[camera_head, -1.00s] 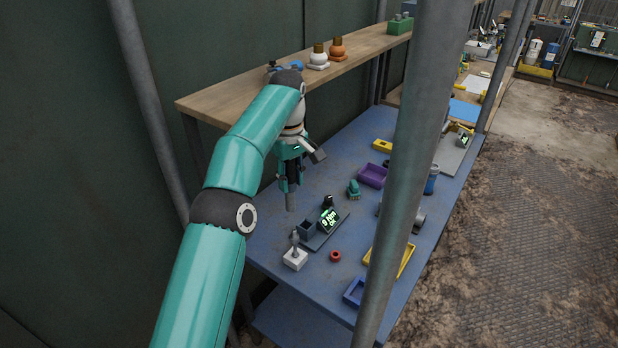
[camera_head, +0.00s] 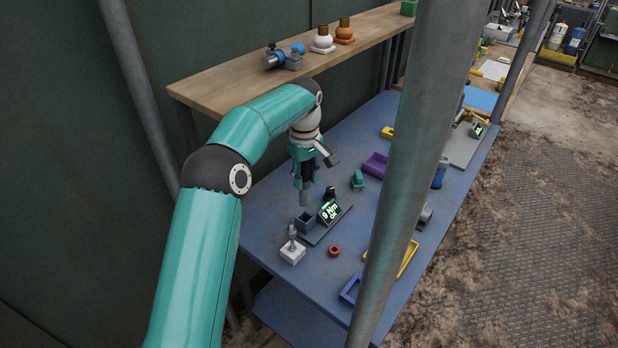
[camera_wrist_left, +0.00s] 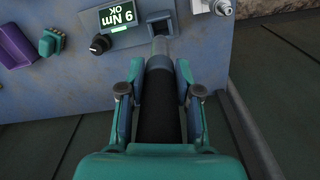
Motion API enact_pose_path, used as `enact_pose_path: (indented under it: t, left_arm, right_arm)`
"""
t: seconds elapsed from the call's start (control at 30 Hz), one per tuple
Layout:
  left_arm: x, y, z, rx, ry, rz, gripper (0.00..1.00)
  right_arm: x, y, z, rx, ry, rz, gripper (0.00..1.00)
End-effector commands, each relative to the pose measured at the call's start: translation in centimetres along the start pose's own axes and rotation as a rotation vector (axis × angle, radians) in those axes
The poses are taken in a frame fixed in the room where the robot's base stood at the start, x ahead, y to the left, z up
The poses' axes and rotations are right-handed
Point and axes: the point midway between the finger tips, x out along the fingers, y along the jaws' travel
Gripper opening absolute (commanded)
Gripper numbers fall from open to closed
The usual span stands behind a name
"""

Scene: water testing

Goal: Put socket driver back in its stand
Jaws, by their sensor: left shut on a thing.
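My left gripper (camera_head: 304,176) is shut on the socket driver, which has a black handle (camera_wrist_left: 160,105) and a grey metal tip (camera_head: 304,197). It holds the driver roughly upright, tip down, above the blue bench. A small grey open-topped box (camera_head: 306,223), seemingly the stand, sits on a plate beside a display (camera_head: 329,211) reading "9 Nm OK". In the head view the tip appears just above and behind the box. My right gripper is not in view.
A white block (camera_head: 292,254) with an upright metal piece stands in front of the box, with a red ring (camera_head: 334,251) to its right. A green item (camera_head: 357,181) and purple tray (camera_head: 375,165) lie farther back. A grey post (camera_head: 415,150) hides part of the bench.

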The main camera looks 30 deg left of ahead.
Motion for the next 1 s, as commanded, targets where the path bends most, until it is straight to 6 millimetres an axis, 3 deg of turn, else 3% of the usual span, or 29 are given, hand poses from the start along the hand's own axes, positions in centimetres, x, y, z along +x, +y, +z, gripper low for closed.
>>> enact_pose_path:
  t: [0.17, 0.6, 1.0]
  left_arm:
    - [0.1, 0.0, 0.4, 0.001, -0.002, 0.002, 0.00]
    - [4.2, 0.1, 0.5, 0.004, -0.002, 0.001, 0.00]
    - [4.0, 0.3, 0.7, 0.008, -0.001, 0.003, 0.00]
  right_arm:
    - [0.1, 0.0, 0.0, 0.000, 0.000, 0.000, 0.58]
    - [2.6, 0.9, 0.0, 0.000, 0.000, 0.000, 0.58]
    - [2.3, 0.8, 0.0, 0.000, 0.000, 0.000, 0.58]
